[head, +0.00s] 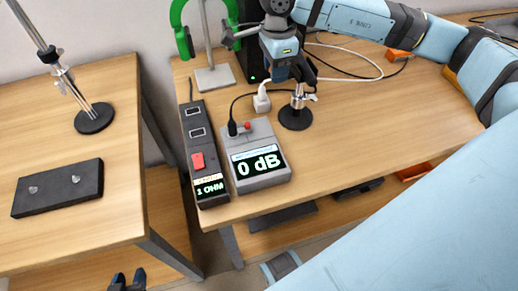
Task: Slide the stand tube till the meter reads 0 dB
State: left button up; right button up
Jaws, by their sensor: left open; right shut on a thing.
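The grey meter (257,158) on the right-hand table shows "0 dB" on its lit screen. Behind it stands a short stand with a round black base (296,118) and a metal tube (298,98) with a small side knob. My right gripper (291,76) comes down over this stand from above and is shut at the top of the tube; the grip itself is mostly hidden. Another stand, with a tilted-looking metal tube (62,75) and black base (94,118), is on the left-hand table. My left gripper (128,281) shows only its tips at the bottom edge, open, away from both stands.
A white plug (262,101), cables and green headphones (184,42) are close behind. A black plate (58,188) lies on the left table. A gap separates the tables.

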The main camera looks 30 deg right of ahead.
jog(key=shift+r+p, duration=0.3)
jog(key=shift+r, duration=0.6)
jog(key=o, duration=1)
notch_tip(320, 180, up, 14)
jog(key=shift+f+p, duration=0.15)
jog(key=shift+p, duration=0.35)
